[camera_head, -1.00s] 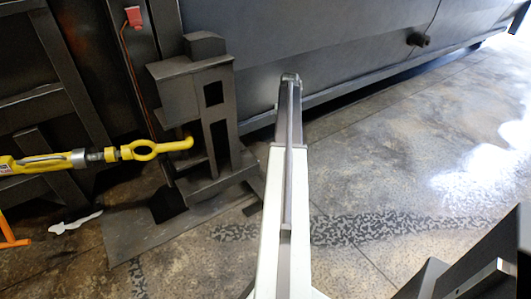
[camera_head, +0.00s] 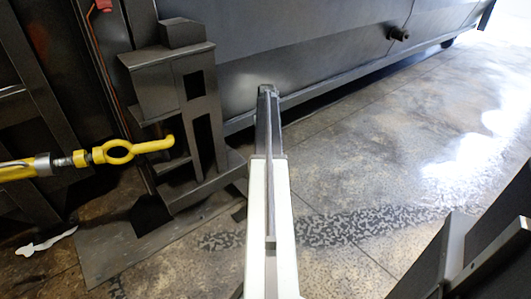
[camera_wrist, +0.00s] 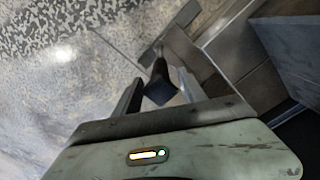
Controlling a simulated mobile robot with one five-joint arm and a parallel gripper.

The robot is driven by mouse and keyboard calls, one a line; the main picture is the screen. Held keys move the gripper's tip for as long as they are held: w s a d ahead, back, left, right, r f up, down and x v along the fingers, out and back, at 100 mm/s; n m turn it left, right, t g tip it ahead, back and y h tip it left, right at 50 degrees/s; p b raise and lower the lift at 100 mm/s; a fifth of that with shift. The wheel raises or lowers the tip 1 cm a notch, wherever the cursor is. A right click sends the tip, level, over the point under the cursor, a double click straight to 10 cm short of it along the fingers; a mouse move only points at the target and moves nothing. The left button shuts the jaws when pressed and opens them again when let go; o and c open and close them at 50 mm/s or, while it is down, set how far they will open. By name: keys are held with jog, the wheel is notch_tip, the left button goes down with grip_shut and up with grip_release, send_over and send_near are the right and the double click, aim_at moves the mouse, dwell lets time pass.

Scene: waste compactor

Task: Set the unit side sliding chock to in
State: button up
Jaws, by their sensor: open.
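My gripper (camera_wrist: 158,86) is open in the wrist view, its two fingers apart. A dark block on a short stem (camera_wrist: 161,82), which may be the sliding chock's handle, appears between or just beyond the fingers. I cannot tell whether they touch it. The stem meets a grey metal bar (camera_wrist: 205,62). In the head view my arm reaches forward to the dark unit's lower side, and the gripper is hidden at its far end. I cannot clearly make out the chock there.
A grey steel bracket (camera_head: 170,85) stands left of my arm, with a yellow turnbuckle hook (camera_head: 118,152) reaching to it. The dark unit wall (camera_head: 310,45) runs along the back. Open concrete floor (camera_head: 390,150) lies to the right.

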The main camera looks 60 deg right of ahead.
notch_tip(320, 180, down, 3)
jog(key=shift+r+b, duration=0.1)
jog(key=shift+b, duration=0.6)
jog(key=shift+r, duration=0.1)
grip_shut()
dwell(0.7)
